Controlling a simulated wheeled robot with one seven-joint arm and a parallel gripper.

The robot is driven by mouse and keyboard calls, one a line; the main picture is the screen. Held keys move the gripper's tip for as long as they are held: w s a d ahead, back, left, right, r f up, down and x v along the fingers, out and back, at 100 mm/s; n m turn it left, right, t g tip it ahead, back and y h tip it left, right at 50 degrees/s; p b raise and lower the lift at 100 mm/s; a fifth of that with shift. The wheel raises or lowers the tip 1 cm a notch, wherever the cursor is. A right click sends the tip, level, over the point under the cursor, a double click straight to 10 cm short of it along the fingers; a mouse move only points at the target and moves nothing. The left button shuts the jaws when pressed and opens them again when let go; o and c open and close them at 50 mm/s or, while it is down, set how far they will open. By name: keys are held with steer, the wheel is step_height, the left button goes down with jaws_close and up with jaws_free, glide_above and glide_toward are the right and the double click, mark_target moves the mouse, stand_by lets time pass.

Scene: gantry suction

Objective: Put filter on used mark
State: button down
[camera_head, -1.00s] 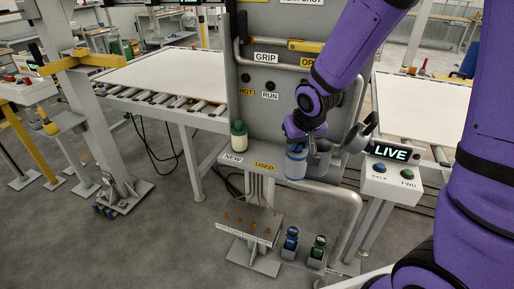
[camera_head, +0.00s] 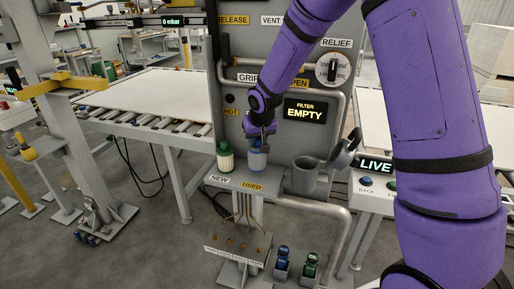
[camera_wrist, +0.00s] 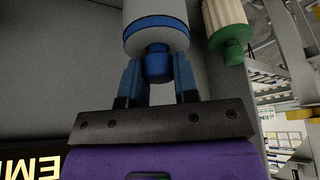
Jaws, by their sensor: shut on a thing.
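The used filter (camera_head: 257,160), pale with a blue cap, hangs upright below my gripper (camera_head: 261,136), just behind the yellow USED label (camera_head: 252,186). In the wrist view my gripper (camera_wrist: 158,80) is shut on the filter's blue knob, with its grey body (camera_wrist: 156,40) beyond the fingers. Whether its base touches the shelf (camera_head: 277,187) I cannot tell. The used mark itself is not clearly visible.
A cream filter with a green cap (camera_head: 225,158) stands left, behind the NEW label; it is close by in the wrist view (camera_wrist: 228,28). The open grey housing (camera_head: 305,176) is to the right, its lid (camera_head: 345,150) swung aside. A display (camera_head: 304,111) reads FILTER EMPTY.

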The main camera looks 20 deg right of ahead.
mark_target(257, 147)
steer(key=shift+f, duration=1.7)
steer(key=shift+f, duration=0.1)
steer(key=c, duration=0.9)
jaws_free()
steer(key=s+d+f+v, duration=0.1)
steer(key=s+v, duration=0.1)
steer(key=v, duration=0.9)
steer(key=s+d+v, duration=0.1)
steer(key=d+v, duration=0.1)
steer(key=v, duration=0.9)
steer(key=shift+t, duration=0.4)
steer(key=s+d+r, duration=0.1)
steer(key=s+r, duration=0.1)
steer(key=s, duration=0.7)
steer(key=s+d+r, duration=0.1)
steer(key=s+r, duration=0.2)
steer(key=s, duration=0.5)
steer(key=s+d+r, duration=0.1)
steer(key=s+r, duration=0.1)
steer(key=s, duration=0.7)
steer(key=shift+s+d+r, duration=0.25)
steer(key=shift+s+d, duration=0.1)
steer(key=shift+d, duration=0.05)
